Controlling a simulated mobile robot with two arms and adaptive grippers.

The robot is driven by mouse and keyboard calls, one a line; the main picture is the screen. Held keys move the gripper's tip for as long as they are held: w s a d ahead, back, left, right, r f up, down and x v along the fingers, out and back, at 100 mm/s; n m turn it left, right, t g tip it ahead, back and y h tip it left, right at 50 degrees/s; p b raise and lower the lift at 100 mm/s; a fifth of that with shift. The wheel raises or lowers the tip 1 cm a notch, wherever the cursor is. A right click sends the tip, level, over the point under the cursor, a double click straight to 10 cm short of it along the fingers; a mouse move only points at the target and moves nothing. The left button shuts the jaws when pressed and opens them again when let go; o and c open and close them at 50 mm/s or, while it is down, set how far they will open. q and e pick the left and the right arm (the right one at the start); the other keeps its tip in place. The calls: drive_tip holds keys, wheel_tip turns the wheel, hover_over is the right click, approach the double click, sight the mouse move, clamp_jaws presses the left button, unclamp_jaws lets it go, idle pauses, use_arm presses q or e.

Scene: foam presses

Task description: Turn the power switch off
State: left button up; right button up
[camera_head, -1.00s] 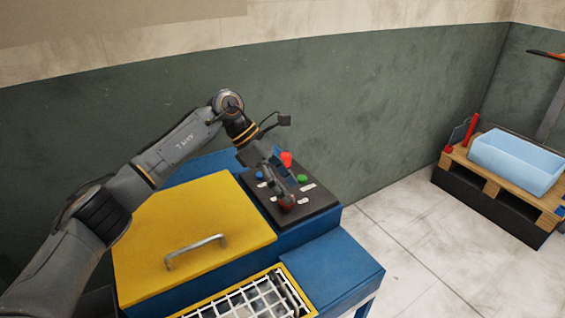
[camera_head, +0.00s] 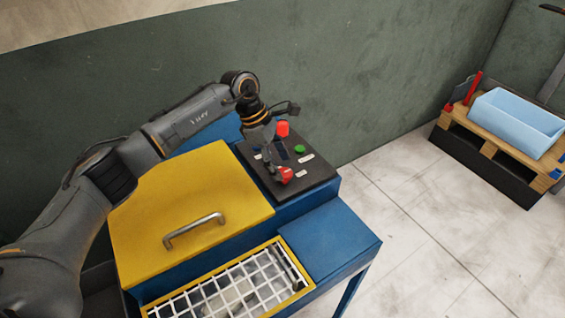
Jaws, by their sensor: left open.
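The power switch appears to be the red knob (camera_head: 286,174) at the front of the dark control panel (camera_head: 318,185). The panel sits on the blue press (camera_head: 335,240). It also bears a green button (camera_head: 300,149), a red button (camera_head: 283,128), a small display and white labels. My left gripper (camera_head: 277,173) is open and points down over the panel, its fingertips at the red knob. I cannot tell whether they touch it. The gripper hides part of the panel, including most of a blue button. My right gripper is not in view.
The yellow lid (camera_head: 190,205) with a metal handle (camera_head: 194,231) lies left of the panel. A white grid (camera_head: 235,290) in a yellow frame is in front. At right, a light blue bin (camera_head: 515,125) stands on a wooden pallet (camera_head: 487,147). The floor between is clear.

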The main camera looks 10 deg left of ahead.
use_arm(q)
drive_tip(key=shift+x, duration=0.85)
drive_tip(key=shift+d+f, duration=0.1)
drive_tip(key=shift+f, duration=0.1)
drive_tip(key=c, duration=1.2)
drive_tip(key=shift+o, duration=0.2)
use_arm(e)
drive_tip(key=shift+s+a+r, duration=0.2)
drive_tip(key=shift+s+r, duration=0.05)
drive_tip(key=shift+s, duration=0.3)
